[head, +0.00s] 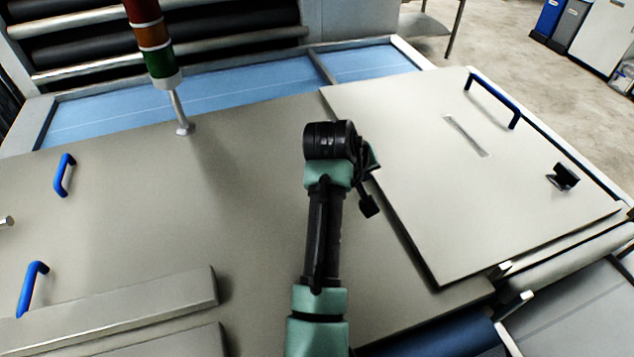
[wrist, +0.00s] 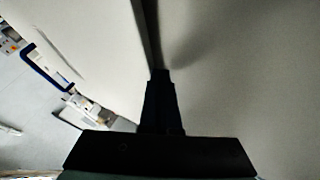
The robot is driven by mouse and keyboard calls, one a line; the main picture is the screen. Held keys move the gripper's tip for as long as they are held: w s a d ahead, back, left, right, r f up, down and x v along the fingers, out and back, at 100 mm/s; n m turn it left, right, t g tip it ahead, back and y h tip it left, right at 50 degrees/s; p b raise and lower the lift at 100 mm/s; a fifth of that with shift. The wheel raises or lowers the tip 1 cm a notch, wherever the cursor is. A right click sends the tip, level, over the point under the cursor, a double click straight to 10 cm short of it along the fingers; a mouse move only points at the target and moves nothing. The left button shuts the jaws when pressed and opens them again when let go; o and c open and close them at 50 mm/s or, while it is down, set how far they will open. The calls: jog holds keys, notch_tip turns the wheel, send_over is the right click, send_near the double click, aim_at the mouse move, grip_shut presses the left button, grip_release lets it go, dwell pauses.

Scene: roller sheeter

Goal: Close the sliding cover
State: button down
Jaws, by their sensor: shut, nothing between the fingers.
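The sliding cover (head: 430,190) is a flat, pale panel at the right of the head view. A blue bar handle (head: 492,98) stands near its far right edge, with a slot and a small black bracket on its surface. The cover's left edge lies over the larger grey-beige panel. My arm reaches to beside that edge. In the wrist view, my gripper (wrist: 160,78) is shut and empty, its fingers at the seam between the cover (wrist: 100,35) and the beige surface. I cannot tell whether they touch the edge. The blue handle also shows in the wrist view (wrist: 45,70).
A signal light (head: 152,45) in red, orange and green stands on the beige panel at the back left. Two blue handles (head: 64,175) are at the left. Raised bars (head: 120,305) lie front left. Dark rollers (head: 160,35) and a blue bed (head: 230,88) are behind.

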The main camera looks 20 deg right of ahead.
aim_at(403, 166)
jog(key=d, duration=0.7)
jog(key=shift+d+b, duration=0.35)
jog(key=shift+s+d+r, duration=0.1)
jog(key=shift+d, duration=0.1)
jog(key=shift+d, duration=0.1)
jog(key=shift+r, duration=0.1)
